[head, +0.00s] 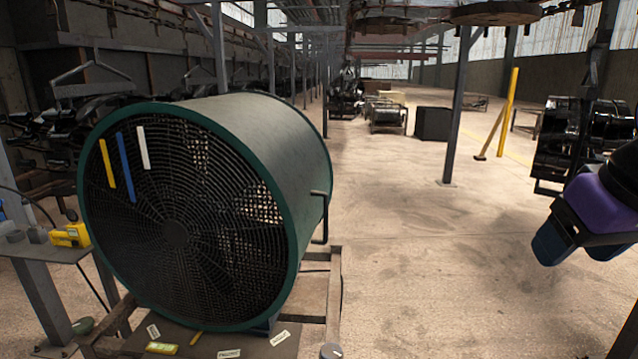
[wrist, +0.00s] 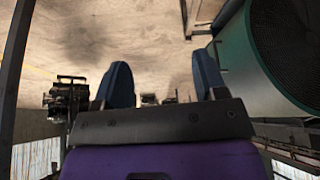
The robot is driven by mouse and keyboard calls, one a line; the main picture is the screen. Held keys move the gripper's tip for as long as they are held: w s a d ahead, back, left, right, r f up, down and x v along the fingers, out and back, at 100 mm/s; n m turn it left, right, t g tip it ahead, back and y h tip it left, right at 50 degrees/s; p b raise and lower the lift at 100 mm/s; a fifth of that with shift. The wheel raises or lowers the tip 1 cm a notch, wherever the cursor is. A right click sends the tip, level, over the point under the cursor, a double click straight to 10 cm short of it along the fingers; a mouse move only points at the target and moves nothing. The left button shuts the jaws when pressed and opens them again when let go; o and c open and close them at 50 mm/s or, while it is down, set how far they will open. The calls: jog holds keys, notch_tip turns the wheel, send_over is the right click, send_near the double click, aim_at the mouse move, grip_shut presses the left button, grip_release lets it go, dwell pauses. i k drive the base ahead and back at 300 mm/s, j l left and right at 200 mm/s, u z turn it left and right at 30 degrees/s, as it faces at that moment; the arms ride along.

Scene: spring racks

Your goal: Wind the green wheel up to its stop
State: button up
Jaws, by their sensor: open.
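A large drum fan (head: 290,130) with a dark green rim and a black grille stands on a wooden frame at left centre in the head view. It also shows at the upper right of the wrist view (wrist: 236,50). It is the only large round green thing here; I see no separate green hand wheel and cannot tell whether this is the wheel meant. Yellow, blue and white strips hang on its grille. My gripper (head: 580,250), purple with dark blue fingers, is at the far right, well apart from the fan. In the wrist view my gripper (wrist: 163,76) is open and empty.
A side table (head: 45,250) with a yellow device (head: 70,235) stands at the left. A grey post (head: 457,110) and a yellow post (head: 508,110) stand farther back. A black box (head: 433,123) sits beyond. The floor between fan and gripper is clear.

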aim_at(84, 325)
jog(key=u, duration=1.65)
jog(key=i+j, duration=0.5)
jog(key=i+j+z, duration=0.1)
jog(key=i+j, duration=0.95)
jog(key=j, duration=0.15)
jog(key=i+j+z, duration=0.1)
jog(key=i+j, duration=0.35)
jog(key=j, duration=0.15)
jog(key=i+j, duration=0.5)
jog(key=j+z, duration=0.05)
jog(key=j, duration=0.05)
